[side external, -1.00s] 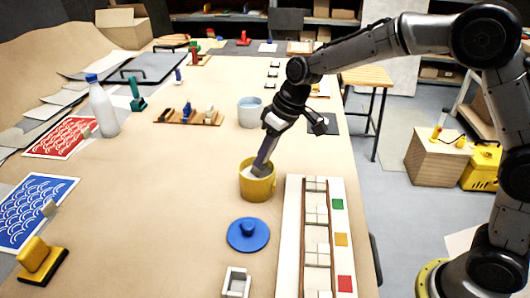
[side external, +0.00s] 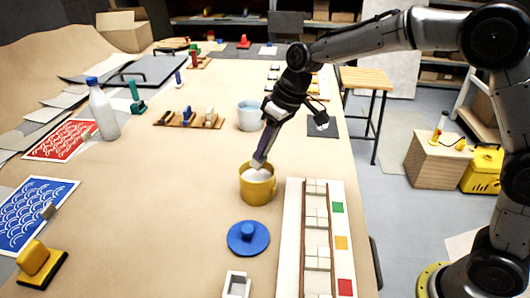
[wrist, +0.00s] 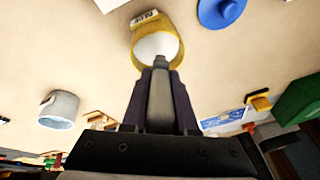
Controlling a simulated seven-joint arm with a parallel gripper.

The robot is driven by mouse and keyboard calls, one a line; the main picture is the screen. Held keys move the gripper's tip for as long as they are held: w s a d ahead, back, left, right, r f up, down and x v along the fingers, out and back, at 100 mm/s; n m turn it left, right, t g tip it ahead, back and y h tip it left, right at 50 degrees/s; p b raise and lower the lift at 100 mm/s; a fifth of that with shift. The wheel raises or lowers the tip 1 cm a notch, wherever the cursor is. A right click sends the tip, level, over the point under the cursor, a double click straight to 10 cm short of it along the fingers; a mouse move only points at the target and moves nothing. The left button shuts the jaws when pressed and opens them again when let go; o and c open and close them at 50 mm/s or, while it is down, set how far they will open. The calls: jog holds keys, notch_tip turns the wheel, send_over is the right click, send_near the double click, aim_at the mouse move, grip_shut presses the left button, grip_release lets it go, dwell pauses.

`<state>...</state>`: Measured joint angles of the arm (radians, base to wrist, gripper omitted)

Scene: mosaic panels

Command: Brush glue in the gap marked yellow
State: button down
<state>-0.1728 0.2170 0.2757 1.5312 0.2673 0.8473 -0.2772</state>
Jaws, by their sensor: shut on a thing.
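My gripper (side external: 265,146) is shut on a brush and points down at the yellow glue pot (side external: 257,189). The brush (wrist: 160,98) shows as a grey shaft between my two fingers in the wrist view. Its pale tip is over the pot's mouth; I cannot tell whether it touches the white glue (wrist: 157,46). The white mosaic panel (side external: 290,250) lies to the right of the pot, with pale tiles in a brown-edged strip. Beside the strip are a green mark (side external: 338,207), a yellow mark (side external: 341,242) and a red mark (side external: 345,287).
A blue lid (side external: 248,238) lies in front of the pot, and a small white frame (side external: 236,285) is nearer. A pale bucket (side external: 250,116) and a wooden tool rack (side external: 188,119) stand behind. A white bottle (side external: 103,112) is at the left. The table's middle left is clear.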

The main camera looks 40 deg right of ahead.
jog(key=shift+r, duration=1.9)
jog(key=shift+d, duration=0.45)
jog(key=s+d+f+m+t+h, duration=0.1)
jog(key=s+d+f+m+h, duration=0.1)
jog(key=d+f+m, duration=0.8)
jog(key=s+n, duration=0.1)
jog(key=s+r+n, duration=0.1)
jog(key=s, duration=0.1)
jog(key=s+r, duration=0.1)
jog(key=shift+s+d+r+n, duration=0.1)
jog(key=shift+s+d+n, duration=0.1)
jog(key=shift+s+n, duration=0.2)
jog(key=s+a+r+y, duration=0.1)
jog(key=s+a+r, duration=0.2)
jog(key=s, duration=0.2)
jog(key=s+a+r+n, duration=0.1)
jog(key=s+a+r, duration=0.15)
jog(key=s, duration=0.25)
jog(key=s+a+r+y, duration=0.1)
jog(key=s+a+r, duration=0.1)
jog(key=s+r, duration=0.3)
jog(key=shift+g, duration=0.5)
jog(key=shift+s+a+f, duration=0.1)
jog(key=shift+s+f, duration=0.05)
jog(key=shift+f, duration=1.35)
jog(key=shift+s+a+f, duration=0.1)
jog(key=shift+f, duration=1.35)
